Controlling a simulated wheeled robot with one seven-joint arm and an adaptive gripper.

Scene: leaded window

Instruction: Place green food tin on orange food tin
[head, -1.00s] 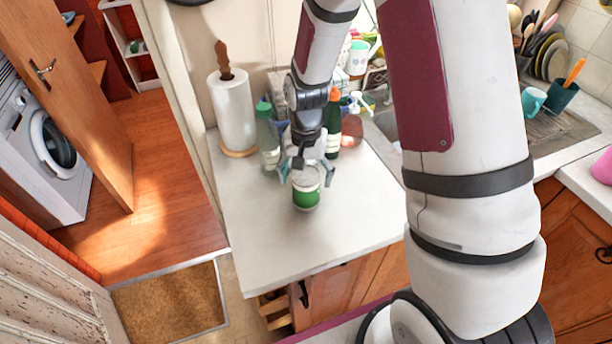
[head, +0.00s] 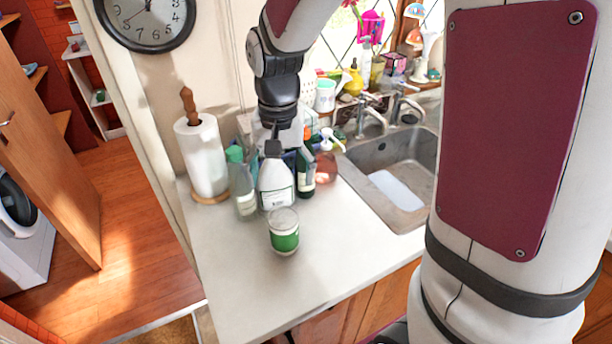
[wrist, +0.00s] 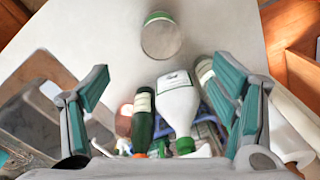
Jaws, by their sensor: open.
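The green food tin (head: 284,234), a short can with a green label and pale top, stands upright on the white counter in front of several bottles. In the wrist view, the tin (wrist: 161,38) shows at the top centre, its round end facing me, beyond my fingertips. My gripper (wrist: 162,75) is open and empty, its two teal-padded fingers wide apart. In the head view it is above and behind the tin, near the bottles, with its fingers not clearly visible. I cannot make out an orange food tin in either view.
A white bottle (head: 276,186) stands just behind the tin, with a clear green-capped bottle (head: 242,190) to its left and a dark green bottle (head: 306,178) to its right. A paper towel roll (head: 202,158) is further left; the sink (head: 405,160) is right. The front counter is clear.

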